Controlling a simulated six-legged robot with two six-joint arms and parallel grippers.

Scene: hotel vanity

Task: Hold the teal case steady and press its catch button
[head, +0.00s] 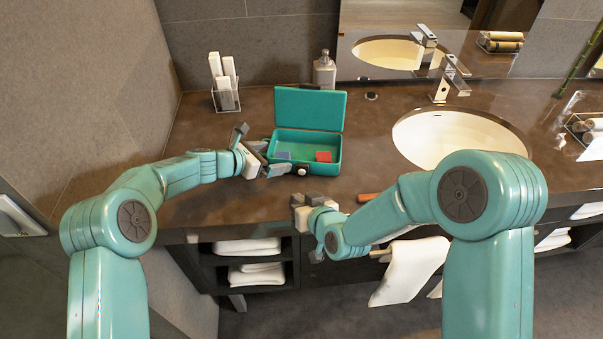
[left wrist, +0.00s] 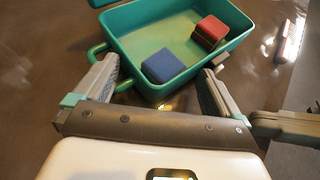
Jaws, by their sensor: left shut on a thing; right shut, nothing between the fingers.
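The teal case (head: 335,150) stands on the brown counter with its lid (head: 310,108) raised. A blue block (head: 283,155) and a red block (head: 323,156) lie inside it. A small pale round catch button (head: 302,171) shows on its front. My left gripper (head: 262,158) is shut on the case's near left corner; the left wrist view shows its fingers (left wrist: 160,88) on either side of that corner, beside a teal handle loop (left wrist: 97,52). My right gripper (head: 298,203) is shut and empty at the counter's front edge, below the button and apart from the case.
A sink basin (head: 455,138) with a tap is to the right. A soap bottle (head: 324,70) and a clear holder with white items (head: 225,98) stand behind. An orange-brown object (head: 368,197) lies near the front edge. White towels (head: 247,246) sit below. Counter between case and basin is clear.

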